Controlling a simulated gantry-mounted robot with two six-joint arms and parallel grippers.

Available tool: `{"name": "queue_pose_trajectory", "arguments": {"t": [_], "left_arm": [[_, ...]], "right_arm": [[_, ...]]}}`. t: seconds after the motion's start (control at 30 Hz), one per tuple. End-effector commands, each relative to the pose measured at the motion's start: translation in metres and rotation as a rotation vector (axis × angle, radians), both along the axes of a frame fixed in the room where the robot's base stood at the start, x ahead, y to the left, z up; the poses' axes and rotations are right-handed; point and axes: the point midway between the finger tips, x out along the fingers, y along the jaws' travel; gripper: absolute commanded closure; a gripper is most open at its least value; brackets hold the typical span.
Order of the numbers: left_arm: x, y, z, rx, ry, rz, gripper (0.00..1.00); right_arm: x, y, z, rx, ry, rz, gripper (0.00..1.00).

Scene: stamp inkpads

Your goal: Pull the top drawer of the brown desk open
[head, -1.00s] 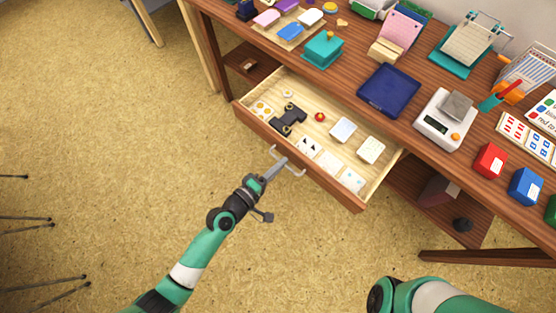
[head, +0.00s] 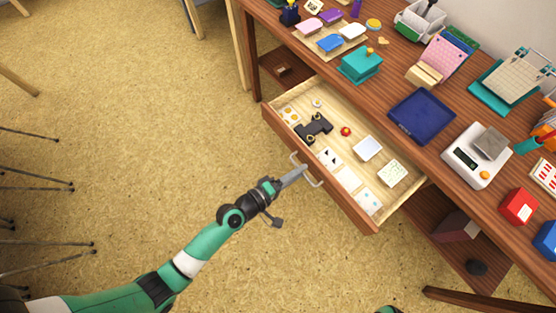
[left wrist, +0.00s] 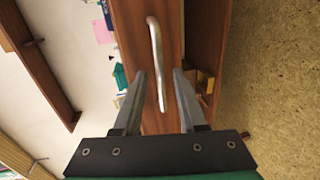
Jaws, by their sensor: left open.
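The brown desk (head: 385,75) has its top drawer (head: 320,175) pulled well out in the head view, its inside showing. The drawer's silver bar handle (head: 314,183) is on the front panel; it also shows in the left wrist view (left wrist: 155,50). My left gripper (head: 300,170) is at the handle. In the left wrist view its two fingers (left wrist: 159,74) are apart, with the lower part of the handle between them. I cannot tell whether a finger touches the handle. My right gripper is outside the view.
The drawer holds a black stamp-like object (head: 313,128), a red knob (head: 346,131) and several cards. On the desktop are a blue tray (head: 422,116), a scale (head: 468,158) and a teal box (head: 360,66). Open floor lies in front of the drawer.

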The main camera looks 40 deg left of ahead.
Motion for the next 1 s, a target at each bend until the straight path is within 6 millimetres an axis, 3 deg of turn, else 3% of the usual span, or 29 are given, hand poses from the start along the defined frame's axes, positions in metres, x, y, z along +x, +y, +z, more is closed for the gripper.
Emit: {"name": "queue_pose_trajectory", "arguments": {"t": [0.5,0.67,1.0], "left_arm": [[-0.095,0.03,0.019,0.001,0.003,0.004,0.59],[-0.106,0.032,0.023,0.0,0.0,0.001,0.59],[-0.107,0.032,0.024,0.0,0.0,0.0,0.59]], "right_arm": [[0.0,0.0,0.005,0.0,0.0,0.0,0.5],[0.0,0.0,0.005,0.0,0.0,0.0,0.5],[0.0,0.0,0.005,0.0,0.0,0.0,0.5]]}}
